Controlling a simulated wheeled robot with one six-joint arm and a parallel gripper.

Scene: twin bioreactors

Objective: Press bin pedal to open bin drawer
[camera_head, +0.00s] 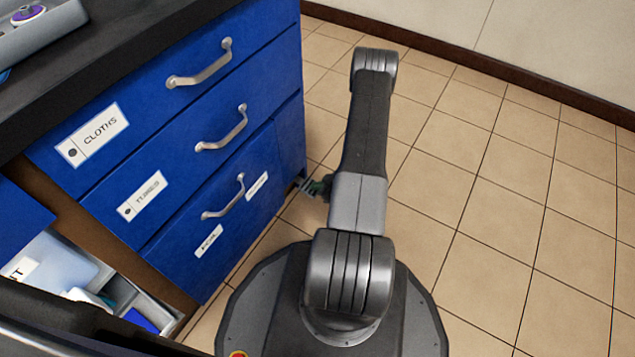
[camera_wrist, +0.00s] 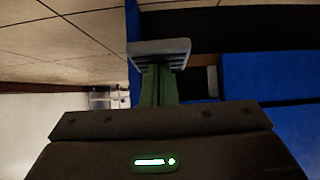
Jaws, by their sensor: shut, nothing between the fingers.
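My gripper (camera_head: 312,186) is low beside the near right corner of the blue cabinet, mostly hidden behind my arm. In the wrist view its green fingers with grey tips (camera_wrist: 160,50) are shut and empty. The bottom drawer (camera_head: 222,220) of the cabinet is shut and has two small labels that I cannot read; I cannot tell for sure that it is the bin drawer. In the wrist view a small grey piece (camera_wrist: 212,78) shows at a dark gap in the blue front, right of the fingers; I cannot tell whether it is the pedal. No pedal shows clearly in the head view.
Above are shut drawers labelled CLOTHS (camera_head: 92,137) and a second one (camera_head: 143,196), under a dark worktop (camera_head: 120,40). At lower left an open drawer (camera_head: 150,312) holds several items and sticks out. Tiled floor (camera_head: 480,190) is clear to the right, up to the wall (camera_head: 540,45).

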